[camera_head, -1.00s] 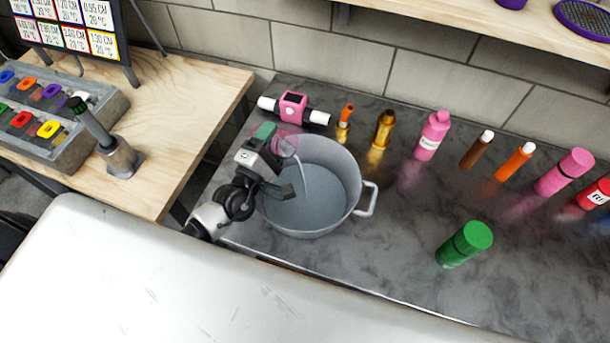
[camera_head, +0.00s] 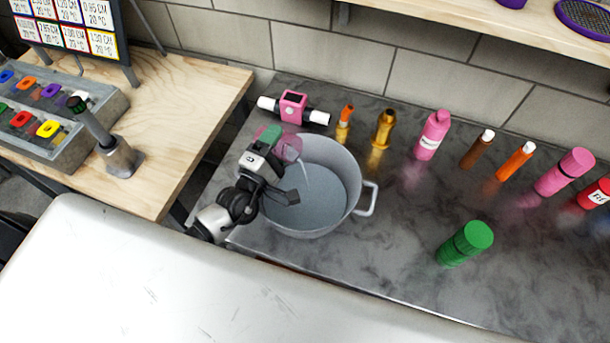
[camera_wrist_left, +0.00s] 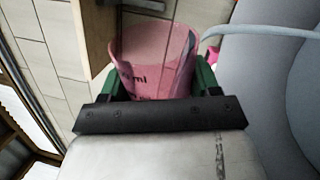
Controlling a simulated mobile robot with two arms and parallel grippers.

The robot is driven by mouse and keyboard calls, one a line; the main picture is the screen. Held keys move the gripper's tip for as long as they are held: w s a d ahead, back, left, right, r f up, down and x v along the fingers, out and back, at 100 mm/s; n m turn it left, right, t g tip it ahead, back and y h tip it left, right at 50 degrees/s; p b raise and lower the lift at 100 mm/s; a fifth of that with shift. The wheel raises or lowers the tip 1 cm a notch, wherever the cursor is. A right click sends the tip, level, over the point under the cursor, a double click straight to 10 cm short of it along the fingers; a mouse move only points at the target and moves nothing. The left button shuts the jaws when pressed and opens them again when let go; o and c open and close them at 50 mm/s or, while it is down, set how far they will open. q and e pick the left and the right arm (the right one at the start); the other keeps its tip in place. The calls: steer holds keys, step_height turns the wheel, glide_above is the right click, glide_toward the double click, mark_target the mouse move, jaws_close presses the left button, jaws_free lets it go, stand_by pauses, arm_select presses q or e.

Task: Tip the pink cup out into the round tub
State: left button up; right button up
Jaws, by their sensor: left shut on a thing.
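The round tub (camera_head: 338,212) is a grey metal pot with a side handle, standing on the dark counter. My left gripper (camera_head: 276,140) is at the tub's left rim, shut on the pink cup (camera_head: 291,148). The cup is see-through pink and tilted toward the tub's inside. A thin pale stream seems to run from the cup down into the tub. In the left wrist view the pink cup (camera_wrist_left: 152,58) sits between green fingertips, with dark lettering on its side. The grey tub (camera_wrist_left: 262,80) fills the right of that view. My right gripper is not in view.
A pink and white device (camera_head: 292,107) lies behind the tub. Gold bottles (camera_head: 383,128), a pink bottle (camera_head: 433,135) and several coloured tubes line the back. A green bottle (camera_head: 466,243) stands right of the tub. The counter between is clear.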

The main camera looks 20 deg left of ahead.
mark_target(292, 155)
arm_select(q)
steer(key=shift+d+f+m, duration=0.1)
steer(key=shift+d+m, duration=0.2)
steer(key=shift+s+d+r+m+h+p, duration=0.15)
steer(key=shift+r+m+h+p, duration=0.2)
steer(key=shift+m, duration=0.65)
stand_by(0.6)
steer(key=shift+d+f+m+h+b, duration=0.25)
steer(key=shift+f+m+b, duration=0.15)
steer(key=shift+m, duration=0.7)
stand_by(0.3)
steer(key=shift+s+d+r+m+h+p, duration=0.1)
steer(key=shift+d+r+m+h+p, duration=0.1)
steer(key=shift+m, duration=0.3)
steer(key=shift+d+r+m+h+p, duration=0.1)
steer(key=shift+m+p, duration=0.1)
steer(key=shift+m, duration=0.3)
stand_by(0.4)
steer(key=shift+s+d+f+m+g+b, duration=0.15)
steer(key=shift+f+m, duration=0.15)
steer(key=shift+m, duration=0.2)
steer(key=shift+w+d+f+m+g+b, duration=0.15)
steer(key=shift+f+m, duration=0.1)
steer(key=shift+m, duration=0.25)
steer(key=shift+s+d+r+m+h+p, duration=0.2)
steer(key=shift+d+m+h+p, duration=0.15)
steer(key=shift+m, duration=0.65)
stand_by(0.7)
